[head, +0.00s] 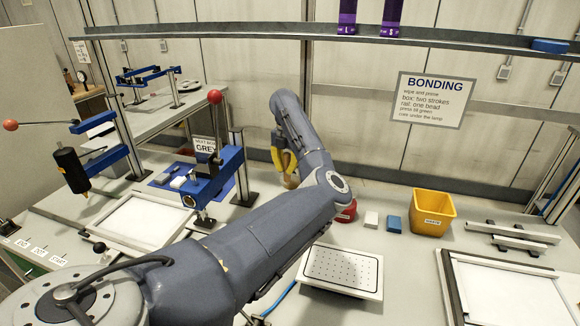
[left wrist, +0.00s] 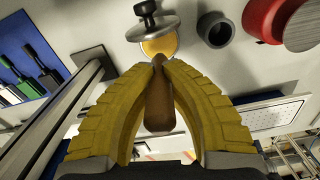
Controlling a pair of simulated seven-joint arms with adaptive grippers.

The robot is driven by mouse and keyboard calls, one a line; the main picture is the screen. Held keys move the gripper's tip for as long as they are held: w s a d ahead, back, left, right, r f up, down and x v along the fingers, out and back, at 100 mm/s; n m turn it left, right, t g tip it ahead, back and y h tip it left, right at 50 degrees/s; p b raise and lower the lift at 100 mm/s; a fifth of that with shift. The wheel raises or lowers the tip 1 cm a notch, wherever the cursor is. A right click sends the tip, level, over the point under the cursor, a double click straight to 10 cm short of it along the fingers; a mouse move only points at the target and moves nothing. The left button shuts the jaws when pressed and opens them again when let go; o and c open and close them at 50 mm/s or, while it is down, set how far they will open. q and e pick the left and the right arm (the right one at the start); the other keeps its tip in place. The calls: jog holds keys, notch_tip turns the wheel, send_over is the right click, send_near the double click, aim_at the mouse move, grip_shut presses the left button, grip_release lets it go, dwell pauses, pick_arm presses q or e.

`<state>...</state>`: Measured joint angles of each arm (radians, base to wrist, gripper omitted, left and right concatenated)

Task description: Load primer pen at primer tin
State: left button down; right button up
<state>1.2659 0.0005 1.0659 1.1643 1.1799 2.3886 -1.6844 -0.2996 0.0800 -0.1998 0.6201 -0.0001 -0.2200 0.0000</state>
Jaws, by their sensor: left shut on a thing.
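My left gripper (head: 288,178), with yellow ribbed fingers, is low over the far middle of the bench. In the left wrist view the fingertips (left wrist: 160,68) are closed on a brown, tapered pen-like piece (left wrist: 158,112). Its narrow end points at a round amber surface (left wrist: 160,47), likely the primer tin; whether they touch cannot be told. A metal disc with a knob (left wrist: 150,27) partly covers this amber surface. In the head view the fingers and arm hide the pen and this tin. My right gripper is in neither view.
A red tin (head: 347,212), white block (head: 371,219), blue block (head: 394,225) and yellow bin (head: 432,213) stand right of the gripper. A dark grey cup (left wrist: 215,29) is close to the amber surface. A blue clamp (head: 215,178) stands left. A perforated plate (head: 342,272) lies in front.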

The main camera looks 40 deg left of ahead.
aim_at(287, 181)
pick_arm(q)
jog(key=shift+f, duration=2.8)
jog(key=shift+f, duration=0.5)
jog(key=shift+r, duration=0.1)
jog(key=shift+r, duration=3.4)
jog(key=shift+a, duration=0.1)
